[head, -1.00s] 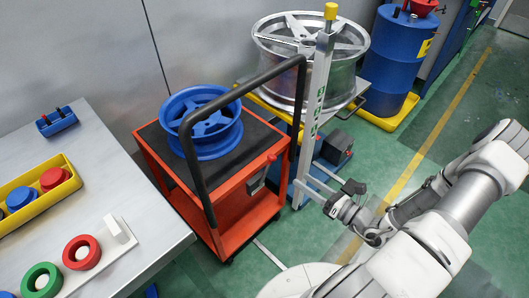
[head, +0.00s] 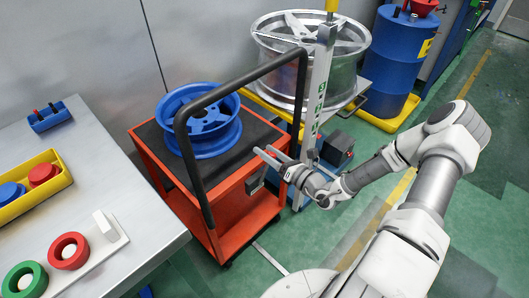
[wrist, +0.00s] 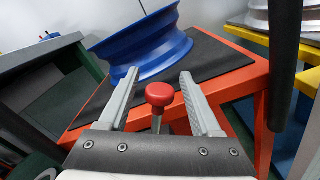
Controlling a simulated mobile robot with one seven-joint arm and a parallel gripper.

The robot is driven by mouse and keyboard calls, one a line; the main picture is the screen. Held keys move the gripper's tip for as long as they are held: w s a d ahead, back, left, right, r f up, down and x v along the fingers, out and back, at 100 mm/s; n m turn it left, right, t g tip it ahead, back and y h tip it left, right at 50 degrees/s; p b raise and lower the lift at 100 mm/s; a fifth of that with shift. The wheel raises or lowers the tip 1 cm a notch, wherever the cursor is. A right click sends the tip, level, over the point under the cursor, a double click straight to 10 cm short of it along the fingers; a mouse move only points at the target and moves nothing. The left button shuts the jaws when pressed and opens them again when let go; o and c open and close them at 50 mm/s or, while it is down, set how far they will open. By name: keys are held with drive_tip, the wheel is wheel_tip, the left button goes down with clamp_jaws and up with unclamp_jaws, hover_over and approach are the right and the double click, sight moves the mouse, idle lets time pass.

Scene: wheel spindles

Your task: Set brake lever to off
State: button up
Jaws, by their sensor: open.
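The brake lever has a red knob (wrist: 160,94) on a grey stem, at the side of the orange cart (head: 222,207). In the wrist view the knob stands between the two open fingers of my gripper (wrist: 158,75), with a gap on each side. In the head view my gripper (head: 265,151) reaches the cart's right side and hides the knob. The lever's dark mounting plate (head: 255,182) shows just below the fingers. Nothing is held.
A blue wheel (head: 198,120) lies on the cart's black top. The cart's black handle bar (head: 190,155) arches beside my gripper. A silver wheel (head: 310,60) and a grey post (head: 318,85) stand behind. A grey table (head: 140,190) is at left.

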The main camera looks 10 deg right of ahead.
drive_tip(key=shift+w+a, duration=0.4)
drive_tip(key=shift+w, duration=0.2)
clamp_jaws()
idle(1.1)
